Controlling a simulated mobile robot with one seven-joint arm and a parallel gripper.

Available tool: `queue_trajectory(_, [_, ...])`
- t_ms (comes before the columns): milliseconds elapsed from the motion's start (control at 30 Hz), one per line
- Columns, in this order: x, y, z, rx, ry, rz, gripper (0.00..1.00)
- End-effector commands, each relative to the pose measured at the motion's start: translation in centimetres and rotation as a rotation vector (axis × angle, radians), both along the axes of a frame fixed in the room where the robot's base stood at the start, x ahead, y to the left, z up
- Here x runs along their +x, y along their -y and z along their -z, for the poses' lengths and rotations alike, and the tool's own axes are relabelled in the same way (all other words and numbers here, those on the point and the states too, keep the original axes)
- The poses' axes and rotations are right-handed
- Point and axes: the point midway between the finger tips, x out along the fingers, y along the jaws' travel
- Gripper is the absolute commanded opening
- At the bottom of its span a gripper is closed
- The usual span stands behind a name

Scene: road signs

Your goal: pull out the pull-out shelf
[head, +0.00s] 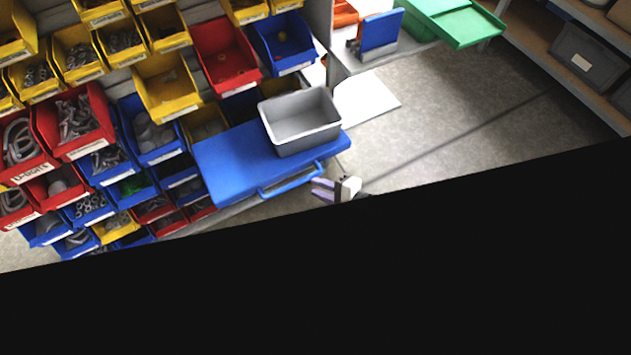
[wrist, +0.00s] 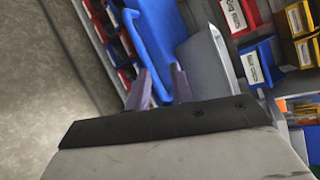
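The pull-out shelf (head: 228,165) is a flat blue board that juts out from the bin rack, with a blue bar handle (head: 290,182) along its front edge. A grey open bin (head: 301,123) stands on its right part. My gripper (head: 316,188) is just in front of the handle's right end. The shelf board (wrist: 178,28) and the grey bin (wrist: 208,65) also show there.
A rack of yellow, red and blue bins (head: 70,120) with hardware fills the left. A white sheet (head: 365,95) lies right of the shelf. Open grey floor (head: 450,95) lies to the right, with shelving (head: 580,60) beyond. Black covers the lower head view.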

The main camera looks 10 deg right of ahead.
Motion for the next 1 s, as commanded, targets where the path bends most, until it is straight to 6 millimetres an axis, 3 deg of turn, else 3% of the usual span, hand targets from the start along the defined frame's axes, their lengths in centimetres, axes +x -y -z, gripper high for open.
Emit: queue_trajectory(1000, [-5.3, 4.6, -1.4, 0.0, -0.001, 0.001, 0.23])
